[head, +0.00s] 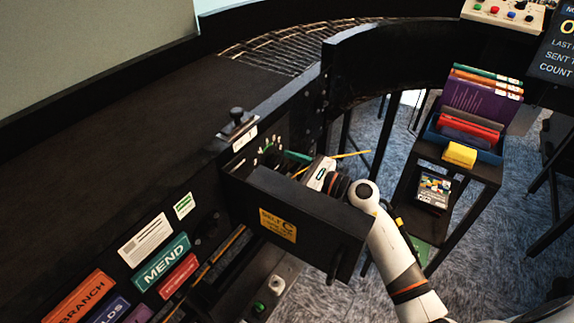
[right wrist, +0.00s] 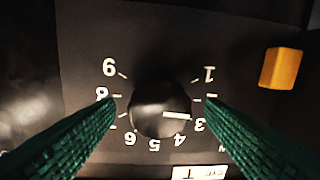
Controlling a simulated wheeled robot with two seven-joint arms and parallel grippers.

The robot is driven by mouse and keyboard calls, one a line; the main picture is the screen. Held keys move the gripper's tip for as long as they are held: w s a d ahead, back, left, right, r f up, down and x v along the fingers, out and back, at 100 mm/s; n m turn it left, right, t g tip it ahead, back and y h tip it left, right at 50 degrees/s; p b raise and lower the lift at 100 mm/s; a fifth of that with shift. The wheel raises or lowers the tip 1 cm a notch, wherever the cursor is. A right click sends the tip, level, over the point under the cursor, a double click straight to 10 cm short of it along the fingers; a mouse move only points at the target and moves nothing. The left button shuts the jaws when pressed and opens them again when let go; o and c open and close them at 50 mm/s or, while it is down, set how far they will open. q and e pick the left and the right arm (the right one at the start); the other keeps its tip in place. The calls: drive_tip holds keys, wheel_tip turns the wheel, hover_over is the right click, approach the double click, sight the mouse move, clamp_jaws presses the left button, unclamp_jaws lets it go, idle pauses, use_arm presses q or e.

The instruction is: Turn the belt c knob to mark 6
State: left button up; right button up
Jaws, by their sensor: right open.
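The black round knob (right wrist: 160,106) sits on a dark panel with white numbers around it, in the right wrist view. Its white pointer line aims at about mark 3. Mark 6 (right wrist: 130,138) is at the knob's lower left in that picture. My right gripper (right wrist: 161,104) is open, with one green finger on each side of the knob; a small gap seems to show, but I cannot tell about contact. In the head view, my right gripper (head: 288,160) reaches behind a black box with a yellow "BELT C" label (head: 278,225), which hides most of the knob. My left gripper is not in view.
A yellow block (right wrist: 281,68) protrudes from the panel beside the dial. The black box's front wall (head: 310,225) stands close below my right wrist. A small black lever (head: 236,118) is on the rail. A side stand holds a blue bin (head: 485,152) with books.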

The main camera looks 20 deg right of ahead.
drive_tip(key=c, duration=1)
